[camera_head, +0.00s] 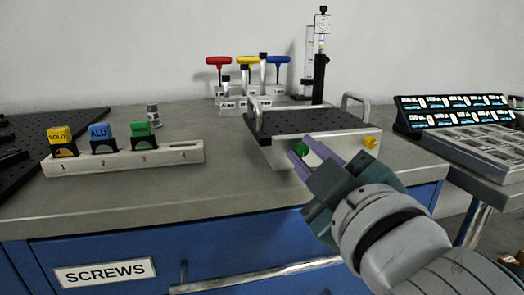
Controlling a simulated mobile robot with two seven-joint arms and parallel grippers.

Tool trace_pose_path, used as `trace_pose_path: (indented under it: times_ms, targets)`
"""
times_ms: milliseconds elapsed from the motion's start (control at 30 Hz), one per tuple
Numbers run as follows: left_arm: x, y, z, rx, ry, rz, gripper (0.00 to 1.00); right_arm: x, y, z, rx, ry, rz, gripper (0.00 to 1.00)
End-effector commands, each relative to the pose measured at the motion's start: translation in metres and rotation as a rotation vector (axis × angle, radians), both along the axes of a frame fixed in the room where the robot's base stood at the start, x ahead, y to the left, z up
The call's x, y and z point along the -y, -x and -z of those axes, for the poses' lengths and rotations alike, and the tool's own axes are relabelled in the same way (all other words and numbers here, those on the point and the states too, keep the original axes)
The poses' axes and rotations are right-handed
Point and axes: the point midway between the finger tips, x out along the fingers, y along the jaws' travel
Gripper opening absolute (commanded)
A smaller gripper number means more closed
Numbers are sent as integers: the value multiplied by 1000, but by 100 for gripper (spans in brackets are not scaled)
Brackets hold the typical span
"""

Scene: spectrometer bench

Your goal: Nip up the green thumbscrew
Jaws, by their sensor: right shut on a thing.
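The green thumbscrew (302,149) is on the front face of the pale instrument box (340,144), near its left end. My right gripper (306,155) reaches in from the lower right and is shut on the green thumbscrew. Its two purplish fingers lie on either side of the green head and partly hide it. A yellow thumbscrew (370,143) is on the same front face at the right end. My left gripper does not show.
A numbered rack (185,153) holds yellow, blue (101,131) and green blocks at left. T-handle drivers (278,61) stand in a holder behind the box. A drawer handle (255,275) is below the bench edge. Bench surface between rack and box is clear.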

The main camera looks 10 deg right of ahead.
Motion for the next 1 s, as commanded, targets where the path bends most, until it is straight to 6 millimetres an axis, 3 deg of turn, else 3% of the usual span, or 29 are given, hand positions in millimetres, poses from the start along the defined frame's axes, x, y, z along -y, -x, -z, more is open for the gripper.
trace_pose_path:
  times_ms: [467,500,733,1000]
  targets:
    - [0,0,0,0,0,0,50,0,0,-1,2,-13,-1,0]
    - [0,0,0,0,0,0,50,0,0,-1,2,-13,-1,24]
    - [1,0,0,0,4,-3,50,0,0,0,0,-12,-1,50]
    - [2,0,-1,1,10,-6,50,0,1,0,0,-12,-1,50]
